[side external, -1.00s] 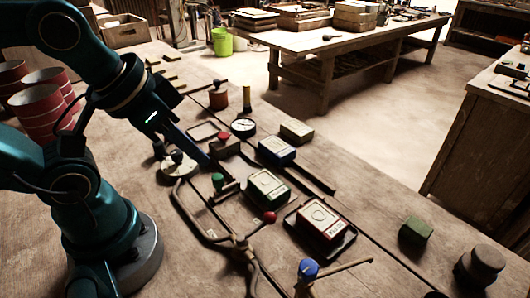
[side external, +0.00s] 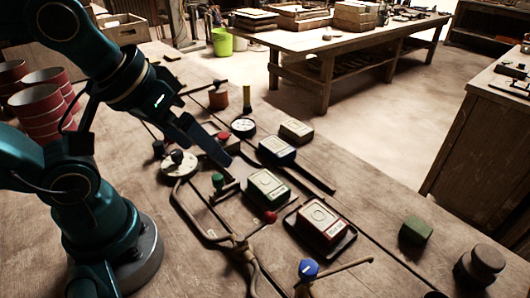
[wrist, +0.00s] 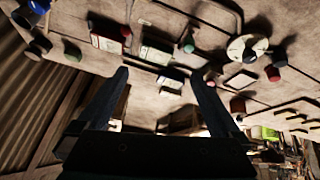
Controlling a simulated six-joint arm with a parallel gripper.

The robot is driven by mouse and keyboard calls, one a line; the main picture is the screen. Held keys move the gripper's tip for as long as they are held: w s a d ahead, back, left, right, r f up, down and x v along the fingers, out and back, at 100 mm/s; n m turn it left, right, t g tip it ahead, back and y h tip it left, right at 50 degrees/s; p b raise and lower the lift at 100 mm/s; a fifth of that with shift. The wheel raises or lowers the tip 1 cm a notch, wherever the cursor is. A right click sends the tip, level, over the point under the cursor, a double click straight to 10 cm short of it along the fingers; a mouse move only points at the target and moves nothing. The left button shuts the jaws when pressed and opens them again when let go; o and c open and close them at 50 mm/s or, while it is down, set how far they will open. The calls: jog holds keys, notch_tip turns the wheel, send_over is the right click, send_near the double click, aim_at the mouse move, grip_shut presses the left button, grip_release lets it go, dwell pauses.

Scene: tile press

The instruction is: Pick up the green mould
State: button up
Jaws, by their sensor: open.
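The green mould (side external: 268,186) is a box with a pale labelled top and dark green sides. It lies on the bench between the blue mould (side external: 278,150) and the red mould (side external: 322,223). In the wrist view the green mould (wrist: 156,54) appears above and between my fingertips, beyond their reach. My gripper (side external: 222,150) is above the bench, to the upper left of the green mould and apart from it. In the wrist view my gripper (wrist: 160,74) is open, with nothing between its fingers.
A red-knobbed lever (side external: 269,217), a green-knobbed lever (side external: 217,181) and a blue-knobbed lever (side external: 309,268) stand near the moulds. A round gauge (side external: 243,126) and a plain box (side external: 296,131) are behind. A green block (side external: 416,231) is at right.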

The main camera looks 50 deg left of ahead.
jog(key=w+r+n, duration=0.2)
jog(key=w+n, duration=0.2)
jog(key=n, duration=0.2)
jog(key=n+g, duration=0.6)
jog(key=n, duration=0.3)
send_over(268, 183)
notch_tip(268, 183, down, 12)
jog(key=shift+w+r, duration=0.1)
jog(key=shift+f, duration=2.7)
grip_shut()
jog(key=shift+r, duration=0.1)
